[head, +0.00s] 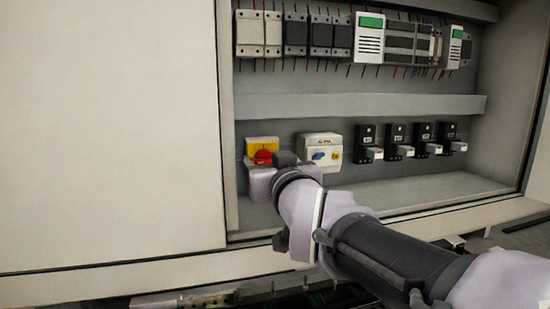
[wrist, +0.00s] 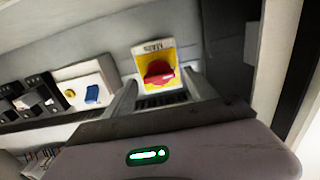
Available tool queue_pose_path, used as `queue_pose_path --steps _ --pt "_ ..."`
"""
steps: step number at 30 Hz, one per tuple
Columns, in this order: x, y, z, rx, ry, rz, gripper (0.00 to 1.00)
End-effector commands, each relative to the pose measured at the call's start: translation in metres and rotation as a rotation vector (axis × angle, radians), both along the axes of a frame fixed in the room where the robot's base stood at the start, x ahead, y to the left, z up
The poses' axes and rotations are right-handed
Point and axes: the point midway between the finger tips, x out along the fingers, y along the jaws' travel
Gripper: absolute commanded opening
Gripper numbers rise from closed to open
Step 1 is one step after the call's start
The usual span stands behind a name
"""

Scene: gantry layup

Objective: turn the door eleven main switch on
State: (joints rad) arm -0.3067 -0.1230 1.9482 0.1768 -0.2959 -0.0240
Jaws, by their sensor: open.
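The main switch is a red rotary knob on a yellow plate (wrist: 158,72), on the cabinet's back panel. In the wrist view its grip lies roughly level, slightly tilted, with a pale mark toward its right end. My gripper (wrist: 162,80) is open, one finger on each side of the knob in the wrist view. I cannot tell whether the fingers touch it.
A white box with a blue switch (head: 322,153) sits right of the main switch. Several black breakers with grey handles (head: 397,143) follow farther right. A rail of modules (head: 385,40) runs above. The cabinet's left frame edge (head: 228,120) is close to my gripper.

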Motion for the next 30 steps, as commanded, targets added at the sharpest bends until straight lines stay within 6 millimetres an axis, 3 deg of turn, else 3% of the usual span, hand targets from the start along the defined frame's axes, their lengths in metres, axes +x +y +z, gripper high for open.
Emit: queue_pose_path --steps 9,19,30 --pt "0.0043 0.0011 -0.0007 0.000 0.000 0.000 0.65" --pt "0.0039 0.0011 -0.0006 -0.001 0.000 0.000 0.03" --pt "0.0040 0.0008 -0.0040 0.076 0.020 0.000 0.03"
